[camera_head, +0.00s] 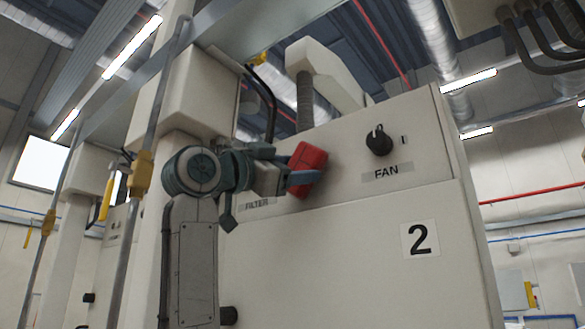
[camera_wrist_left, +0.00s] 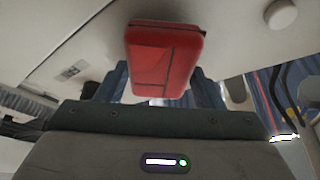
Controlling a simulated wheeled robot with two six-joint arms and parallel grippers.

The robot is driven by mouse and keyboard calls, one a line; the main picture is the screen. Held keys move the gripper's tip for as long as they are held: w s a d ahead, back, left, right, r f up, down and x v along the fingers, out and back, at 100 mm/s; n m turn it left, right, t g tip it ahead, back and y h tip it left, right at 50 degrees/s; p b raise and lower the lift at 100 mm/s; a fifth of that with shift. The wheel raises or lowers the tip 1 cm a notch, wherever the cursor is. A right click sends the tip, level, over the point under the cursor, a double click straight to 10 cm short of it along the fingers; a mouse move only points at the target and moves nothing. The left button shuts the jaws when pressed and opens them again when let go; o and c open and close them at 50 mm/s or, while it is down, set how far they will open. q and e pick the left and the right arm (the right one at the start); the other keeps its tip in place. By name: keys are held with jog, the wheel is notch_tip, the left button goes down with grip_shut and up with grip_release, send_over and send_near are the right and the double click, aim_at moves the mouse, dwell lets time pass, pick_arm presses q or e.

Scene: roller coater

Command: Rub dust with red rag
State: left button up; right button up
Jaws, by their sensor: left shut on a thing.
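The red rag (camera_head: 309,160) is a folded red block in the head view, against or very near the front panel of the cream machine cabinet (camera_head: 345,240). My left gripper (camera_head: 302,177) is shut on it, above and right of the partly hidden FILTER label. In the left wrist view the rag (camera_wrist_left: 165,62) sits between the two fingers of my left gripper (camera_wrist_left: 160,88), close to a pale panel surface. I cannot tell if it touches the panel. No dust can be made out. My right gripper is not in view.
A black FAN knob (camera_head: 379,141) sticks out of the panel right of the rag. A grey hose (camera_head: 304,100) and a cream duct rise above the cabinet. Grey posts with yellow clamps (camera_head: 143,172) stand at the left. The panel below, beside the number 2 label (camera_head: 420,239), is clear.

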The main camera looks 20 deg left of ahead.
pick_arm(q)
jog(key=shift+w, duration=0.35)
jog(key=shift+w+d, duration=0.25)
jog(key=shift+w, duration=0.1)
jog(key=shift+d, duration=0.1)
